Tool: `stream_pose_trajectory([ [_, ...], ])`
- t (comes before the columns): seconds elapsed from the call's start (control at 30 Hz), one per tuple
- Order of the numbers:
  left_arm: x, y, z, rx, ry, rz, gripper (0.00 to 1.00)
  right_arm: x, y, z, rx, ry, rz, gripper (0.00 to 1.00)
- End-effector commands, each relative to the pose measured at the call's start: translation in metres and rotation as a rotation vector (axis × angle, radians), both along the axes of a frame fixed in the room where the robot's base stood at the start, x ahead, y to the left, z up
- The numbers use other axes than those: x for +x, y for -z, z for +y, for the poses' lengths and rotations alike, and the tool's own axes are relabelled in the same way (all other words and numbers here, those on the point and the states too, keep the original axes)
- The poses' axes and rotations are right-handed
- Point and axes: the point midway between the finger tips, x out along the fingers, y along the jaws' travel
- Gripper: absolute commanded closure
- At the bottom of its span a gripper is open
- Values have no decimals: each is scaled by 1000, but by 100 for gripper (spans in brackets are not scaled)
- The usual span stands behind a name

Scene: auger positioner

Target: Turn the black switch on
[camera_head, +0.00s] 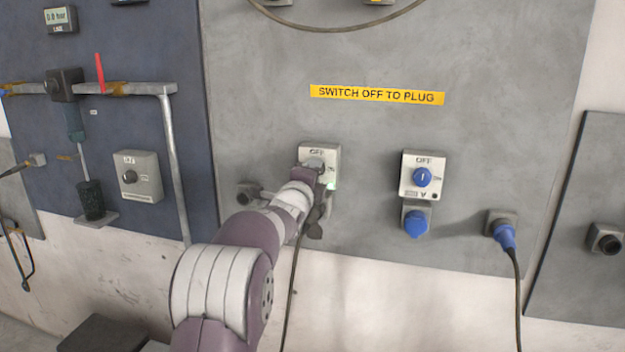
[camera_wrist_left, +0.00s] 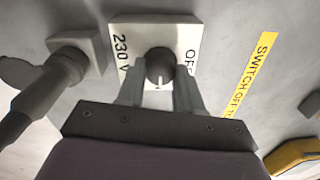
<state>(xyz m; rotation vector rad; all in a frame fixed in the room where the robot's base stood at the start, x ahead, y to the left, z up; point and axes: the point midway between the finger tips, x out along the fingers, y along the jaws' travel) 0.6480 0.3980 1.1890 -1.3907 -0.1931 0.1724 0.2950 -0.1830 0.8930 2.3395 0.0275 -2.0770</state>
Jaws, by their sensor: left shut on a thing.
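The black switch (camera_wrist_left: 159,66) is a round knob on a pale plate marked OFF and 230 V. In the head view its plate (camera_head: 333,153) shows behind my gripper, which hides the knob. My left gripper (camera_wrist_left: 157,92) has one finger on each side of the knob and is shut on it. The gripper also shows in the head view (camera_head: 318,172). The knob's white mark points down in the wrist view, at a right angle from the OFF lettering. A pale green glow shows at the plate's lower right in the head view. My right gripper is out of view.
A black plug (camera_wrist_left: 66,68) sits in a socket beside the plate. In the head view, a blue switch (camera_head: 422,177) with a blue socket cover (camera_head: 415,223) is to the right, and a blue plug (camera_head: 505,237) with a hanging cable is farther right. A yellow label (camera_head: 377,95) is above.

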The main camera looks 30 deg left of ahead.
Motion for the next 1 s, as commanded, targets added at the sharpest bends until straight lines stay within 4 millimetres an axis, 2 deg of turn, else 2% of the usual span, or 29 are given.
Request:
stream_pose_trajectory([
  [0.33,0,-2,0,6,1,-4,95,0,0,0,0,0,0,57],
  [0.37,0,-2,0,5,1,-4,61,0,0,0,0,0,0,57],
  [0.43,0,-2,0,5,1,-3,39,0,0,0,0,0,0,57],
  [0.77,-3,0,-1,3,0,0,39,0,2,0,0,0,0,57],
  [0.87,-15,2,-4,3,0,-1,39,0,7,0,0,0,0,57],
  [1.0,-49,4,-12,5,-1,-3,39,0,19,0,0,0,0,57],
])
